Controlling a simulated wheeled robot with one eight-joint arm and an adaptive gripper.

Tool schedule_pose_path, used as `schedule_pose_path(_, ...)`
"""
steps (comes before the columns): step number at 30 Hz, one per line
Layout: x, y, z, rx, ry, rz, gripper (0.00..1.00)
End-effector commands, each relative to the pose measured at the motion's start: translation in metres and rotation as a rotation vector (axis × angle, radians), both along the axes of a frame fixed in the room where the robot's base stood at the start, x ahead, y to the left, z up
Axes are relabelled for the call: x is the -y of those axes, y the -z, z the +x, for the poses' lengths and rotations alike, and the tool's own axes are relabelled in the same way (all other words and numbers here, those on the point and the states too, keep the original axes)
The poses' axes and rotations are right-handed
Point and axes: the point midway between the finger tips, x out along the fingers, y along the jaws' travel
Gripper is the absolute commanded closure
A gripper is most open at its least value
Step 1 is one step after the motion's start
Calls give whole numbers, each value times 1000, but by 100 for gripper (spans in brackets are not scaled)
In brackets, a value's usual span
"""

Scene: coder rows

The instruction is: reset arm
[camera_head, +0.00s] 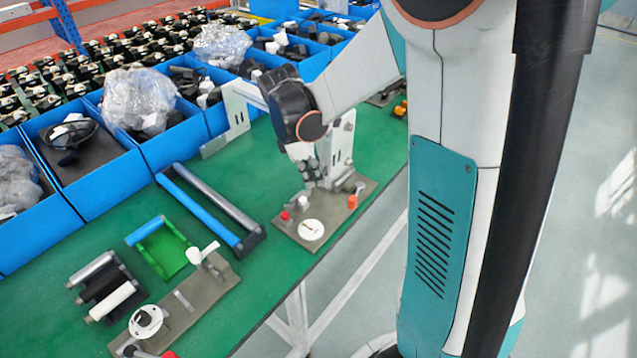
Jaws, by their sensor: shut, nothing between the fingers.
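My arm (362,82) reaches in from the upper right over the green table. My gripper (312,180) hangs below the dark wrist, pointing down, just over or in front of a grey fixture plate (340,222). It looks shut and empty, though its fingertips are small and partly blend with the fixture behind. I cannot tell whether they touch the fixture. The plate carries a white dial (311,230), a red button (285,215) and an orange knob (352,202).
Blue bins (105,185) with dark parts and plastic bags line the table's back. A blue-and-grey frame (212,205), a green bracket (162,248), a roller holder (105,288) and a second fixture (190,300) lie left. Open floor (590,230) is at right.

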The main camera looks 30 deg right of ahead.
Motion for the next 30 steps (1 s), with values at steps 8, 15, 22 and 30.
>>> schedule_pose_path(8,-2,-9,1,0,0,0,100)
schedule_pose_path(15,-12,-28,-9,79,68,5,100)
schedule_pose_path(22,-32,-65,-35,262,249,41,100)
schedule_pose_path(30,-58,-96,-69,468,480,132,100)
